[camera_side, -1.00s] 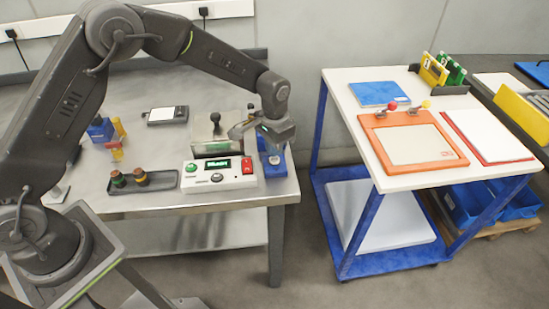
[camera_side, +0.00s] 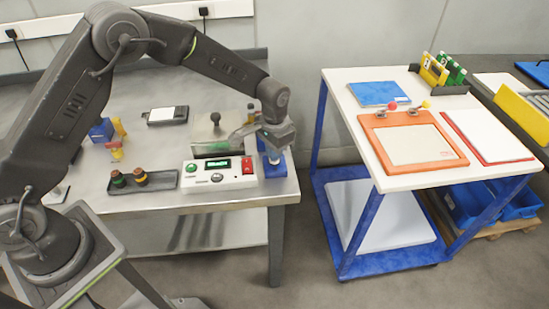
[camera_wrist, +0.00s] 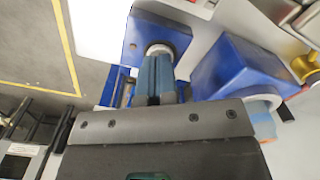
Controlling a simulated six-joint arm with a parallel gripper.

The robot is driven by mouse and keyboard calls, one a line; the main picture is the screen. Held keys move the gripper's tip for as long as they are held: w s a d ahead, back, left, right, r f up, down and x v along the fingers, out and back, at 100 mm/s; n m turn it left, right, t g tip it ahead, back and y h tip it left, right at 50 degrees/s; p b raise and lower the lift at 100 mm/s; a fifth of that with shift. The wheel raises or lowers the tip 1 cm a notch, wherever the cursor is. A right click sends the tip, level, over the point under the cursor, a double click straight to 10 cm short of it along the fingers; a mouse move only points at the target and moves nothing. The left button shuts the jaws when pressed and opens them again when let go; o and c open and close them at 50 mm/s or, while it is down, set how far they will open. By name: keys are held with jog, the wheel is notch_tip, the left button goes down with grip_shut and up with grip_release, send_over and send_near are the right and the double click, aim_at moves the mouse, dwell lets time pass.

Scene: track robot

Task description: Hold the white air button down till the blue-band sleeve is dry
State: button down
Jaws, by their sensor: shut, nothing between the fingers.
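My gripper (camera_wrist: 157,72) is shut and empty, its two blue-grey fingers together. The fingertips are right at a round whitish button (camera_wrist: 160,48) on a blue base (camera_wrist: 137,45) in the wrist view. They cover part of the button, so I cannot tell how far it is pressed. A whitish cylinder with a light-blue band (camera_wrist: 262,120), seemingly the blue-band sleeve, sits beside a blue block (camera_wrist: 235,67), partly hidden by my gripper. Whether it is wet or dry does not show. In the side view my gripper (camera_side: 273,155) is over the blue base at the bench's right end.
A white control box (camera_side: 236,180) with a lit green display, buttons and a red switch stands just left. A dark tray (camera_side: 160,183) holds two dark round parts. A white-topped cart (camera_side: 345,90) stands right, across a floor gap.

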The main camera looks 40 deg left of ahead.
jog(key=shift+f, duration=0.45)
dwell(4.0)
jog(key=shift+r, duration=0.15)
dwell(0.7)
jog(key=shift+r, duration=2.65)
jog(key=shift+r, duration=0.15)
jog(key=s+a+r+n+t, duration=0.1)
jog(key=s+a+r, duration=0.2)
jog(key=s+r, duration=0.45)
jog(key=s+a+r+t, duration=0.25)
jog(key=s+r, duration=0.25)
jog(key=r, duration=0.5)
jog(key=s+a+r+n+t, duration=0.1)
jog(key=s+a+n+t, duration=0.1)
jog(key=s, duration=1.4)
jog(key=shift+s+a+r, duration=0.15)
jog(key=shift+a+r, duration=0.2)
jog(key=shift+a, duration=0.35)
